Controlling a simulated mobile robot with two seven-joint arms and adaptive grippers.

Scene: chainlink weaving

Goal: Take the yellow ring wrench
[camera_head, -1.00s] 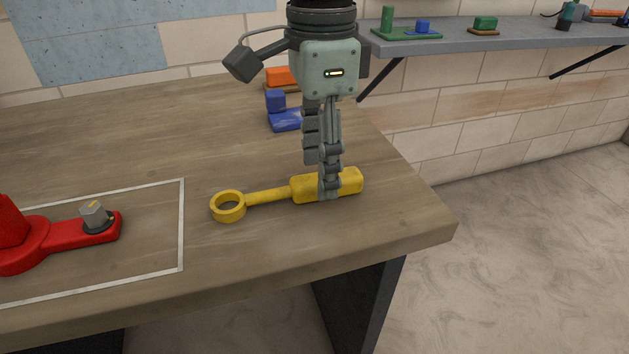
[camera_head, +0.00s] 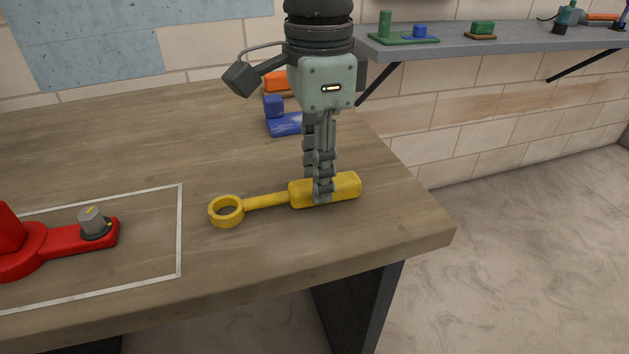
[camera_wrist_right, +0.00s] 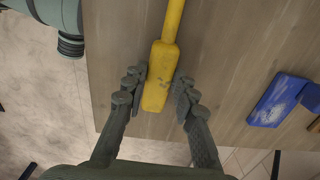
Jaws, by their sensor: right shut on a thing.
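The yellow ring wrench (camera_head: 270,199) lies on the wooden table near its front right corner. Its ring end points left and its thick handle points right. It also shows in the right wrist view (camera_wrist_right: 161,75), with the ring end out of frame. My right gripper (camera_head: 322,196) comes down from above and is shut on the thick handle. In the right wrist view the gripper's fingers (camera_wrist_right: 159,88) stand on both sides of the handle. My left gripper is not in view.
A red fixture (camera_head: 60,238) with a grey knob stands inside a white outlined area on the left. A blue block piece (camera_head: 284,124) and an orange piece (camera_head: 276,82) lie behind the gripper. A wall shelf (camera_head: 450,42) holds several small items at the back right.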

